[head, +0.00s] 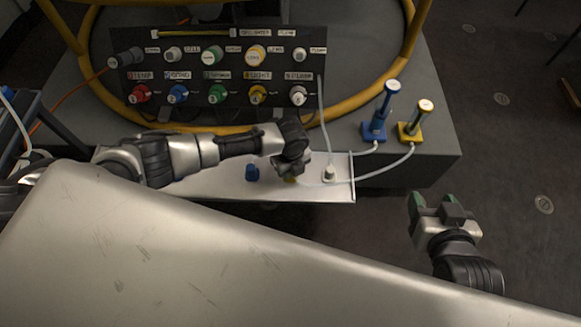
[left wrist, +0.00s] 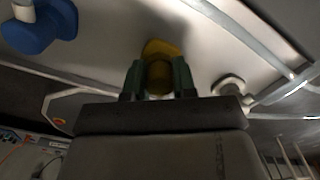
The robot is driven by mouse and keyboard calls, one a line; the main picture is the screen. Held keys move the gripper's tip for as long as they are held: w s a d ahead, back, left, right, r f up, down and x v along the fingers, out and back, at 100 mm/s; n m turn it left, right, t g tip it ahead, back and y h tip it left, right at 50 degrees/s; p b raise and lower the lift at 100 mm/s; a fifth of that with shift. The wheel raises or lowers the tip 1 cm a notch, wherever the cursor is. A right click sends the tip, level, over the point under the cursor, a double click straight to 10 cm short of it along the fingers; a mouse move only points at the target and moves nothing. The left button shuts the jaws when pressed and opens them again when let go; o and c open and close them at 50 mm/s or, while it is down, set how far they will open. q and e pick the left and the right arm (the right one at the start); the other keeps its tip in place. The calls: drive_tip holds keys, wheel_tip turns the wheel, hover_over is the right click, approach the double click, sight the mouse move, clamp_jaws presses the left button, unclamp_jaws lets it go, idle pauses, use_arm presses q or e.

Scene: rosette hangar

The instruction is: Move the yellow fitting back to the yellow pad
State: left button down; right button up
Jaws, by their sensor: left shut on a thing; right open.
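My left gripper (head: 292,170) is over the metal tray (head: 220,187) and shut on the yellow fitting (head: 291,179), mostly hidden by the gripper in the head view. In the left wrist view the yellow fitting (left wrist: 159,78) is between the green fingertips of my left gripper (left wrist: 159,82), its wider yellow end beyond them. I cannot tell whether it touches the tray. No separate yellow pad is clear; a yellow square base (head: 408,133) with an upright post stands on the grey bench at right. My right gripper (head: 432,203) is open and empty, right of the tray.
A blue fitting (head: 252,172) and a white plug (head: 329,174) stand on the tray either side of my left gripper. A blue-based post (head: 376,128) is beside the yellow one. White cables cross the tray's right end. A black connector panel (head: 235,75) stands behind.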

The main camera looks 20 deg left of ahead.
idle(0.4)
use_arm(q)
drive_tip(key=c, duration=0.8)
unclamp_jaws()
